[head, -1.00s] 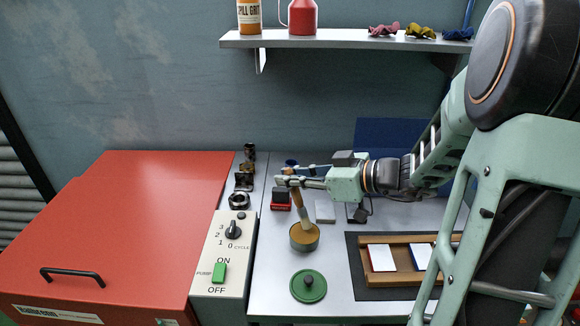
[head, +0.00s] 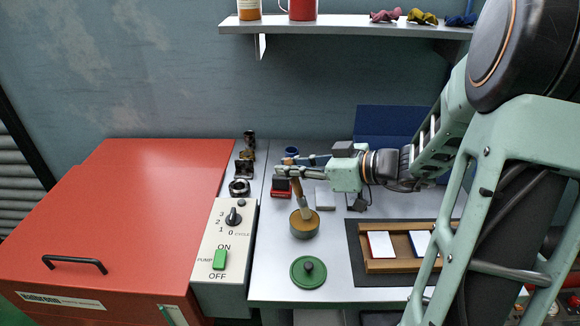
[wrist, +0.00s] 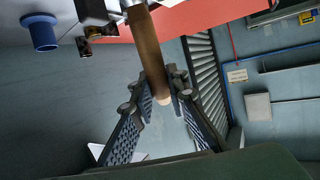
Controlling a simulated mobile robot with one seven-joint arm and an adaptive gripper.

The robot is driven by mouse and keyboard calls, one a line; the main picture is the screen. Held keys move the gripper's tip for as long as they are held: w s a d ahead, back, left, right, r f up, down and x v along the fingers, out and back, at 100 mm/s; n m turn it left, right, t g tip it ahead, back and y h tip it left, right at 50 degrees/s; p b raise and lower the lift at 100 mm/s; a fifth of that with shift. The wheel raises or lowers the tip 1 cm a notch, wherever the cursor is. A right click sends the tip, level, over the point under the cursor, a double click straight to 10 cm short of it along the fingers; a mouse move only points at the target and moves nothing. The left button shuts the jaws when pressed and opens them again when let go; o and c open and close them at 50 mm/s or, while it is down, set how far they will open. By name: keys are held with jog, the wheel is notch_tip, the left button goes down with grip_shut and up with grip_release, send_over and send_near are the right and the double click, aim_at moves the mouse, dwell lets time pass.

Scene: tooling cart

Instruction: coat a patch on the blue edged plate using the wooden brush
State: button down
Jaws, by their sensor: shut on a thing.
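My gripper (head: 287,171) is shut on the wooden brush (head: 301,196), above the open round pot (head: 293,231). The brush hangs down, slightly tilted, with its lower end at the pot's mouth; the bristle tip cannot be made out clearly. In the wrist view the brush's wooden handle (wrist: 147,50) runs between the fingers (wrist: 160,95). The blue edged plate (head: 421,241) is white and lies in the right part of a wooden tray (head: 395,266). My arm partly hides its right side. A red edged plate (head: 381,244) lies beside it on the left.
A green lid (head: 308,272) lies in front of the pot. A red block (head: 281,188), a grey block (head: 325,199) and a blue cup (head: 291,152) stand behind. A red machine (head: 110,220) with a control panel (head: 222,250) is at left. A shelf (head: 340,27) hangs above.

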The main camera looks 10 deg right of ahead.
jog(key=shift+f+b, duration=0.6)
jog(key=shift+b, duration=0.3)
dwell(0.6)
jog(key=shift+s+f+b, duration=0.1)
jog(key=shift+f+b, duration=0.1)
jog(key=shift+b, duration=0.7)
dwell(2.8)
jog(key=shift+r+p, duration=0.35)
jog(key=shift+r, duration=3.3)
